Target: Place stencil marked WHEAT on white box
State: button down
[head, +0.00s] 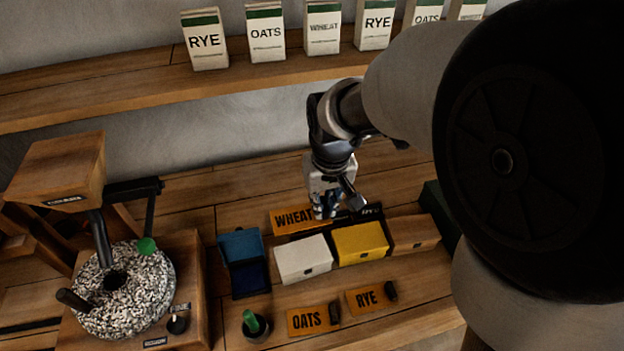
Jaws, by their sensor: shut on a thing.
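The orange stencil marked WHEAT (291,219) is just behind the white box (303,262) in the head view. My gripper (325,211) points down at the stencil's right end and is shut on it; the fingers hide that end. I cannot tell whether the stencil rests on the bench or is slightly raised. The white box stands on the bench with its top bare. It is between an open blue case and a yellow box.
The yellow box (361,244) and a wooden box (414,234) stand right of the white one. The open blue case (242,246) is left. OATS (305,321) and RYE (364,301) stencils lie in front. A mill (124,290) is far left; a shelf (150,92) with bags runs behind.

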notch_tip(320, 180, down, 16)
jog(key=b, duration=0.4)
jog(key=shift+f, duration=0.15)
jog(key=c, duration=1.6)
grip_release()
